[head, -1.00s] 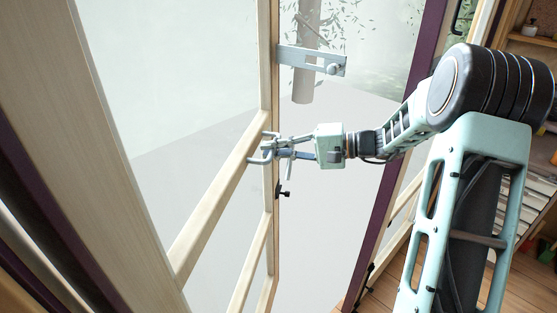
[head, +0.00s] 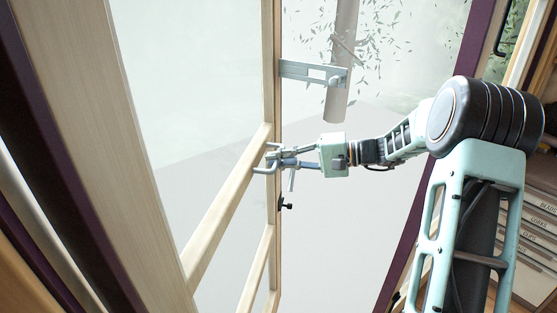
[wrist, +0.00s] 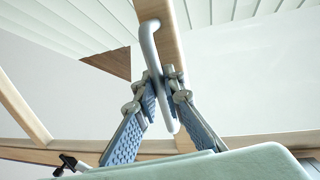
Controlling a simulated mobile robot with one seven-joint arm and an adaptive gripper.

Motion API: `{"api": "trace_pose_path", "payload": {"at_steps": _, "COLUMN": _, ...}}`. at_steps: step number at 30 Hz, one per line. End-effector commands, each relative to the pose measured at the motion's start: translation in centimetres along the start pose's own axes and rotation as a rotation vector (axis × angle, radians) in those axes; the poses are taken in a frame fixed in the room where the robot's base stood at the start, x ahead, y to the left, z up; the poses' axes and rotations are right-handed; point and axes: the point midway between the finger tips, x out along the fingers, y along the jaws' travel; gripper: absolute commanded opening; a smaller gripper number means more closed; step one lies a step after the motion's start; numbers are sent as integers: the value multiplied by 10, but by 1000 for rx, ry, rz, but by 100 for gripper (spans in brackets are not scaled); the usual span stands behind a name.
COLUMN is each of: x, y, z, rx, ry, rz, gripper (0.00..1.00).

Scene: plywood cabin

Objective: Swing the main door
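The main door (head: 232,199) is a pale wooden frame with large glass panes, standing open at an angle on the left of the head view. Its grey bar handle (head: 258,170) is on the free edge, and it also shows in the wrist view (wrist: 149,45), running down between my fingers. My gripper (head: 279,162) is at the handle, with its fingertips closed in on either side of the bar. In the wrist view the blue ridged finger pads (wrist: 161,92) meet around the handle. The exact contact is partly hidden by the fingertips.
A grey latch plate with a knob (head: 314,73) is on the door edge above the handle, and a small black fitting (head: 286,206) below it. A purple door jamb (head: 437,157) stands right of the opening. Labelled drawers (head: 536,222) are at the far right.

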Motion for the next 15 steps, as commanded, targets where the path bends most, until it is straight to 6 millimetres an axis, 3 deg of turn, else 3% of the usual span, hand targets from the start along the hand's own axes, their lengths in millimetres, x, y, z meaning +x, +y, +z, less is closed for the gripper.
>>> {"api": "trace_pose_path", "payload": {"at_steps": 1, "x": 5, "y": -7, "z": 0, "rx": -8, "ry": -2, "rz": -10, "gripper": 10}}
{"api": "trace_pose_path", "payload": {"at_steps": 6, "x": 4, "y": -6, "z": 0, "rx": -7, "ry": -2, "rz": -8, "gripper": 26}}
{"api": "trace_pose_path", "payload": {"at_steps": 15, "x": 0, "y": -3, "z": 0, "rx": -4, "ry": -1, "rz": -6, "gripper": 26}}
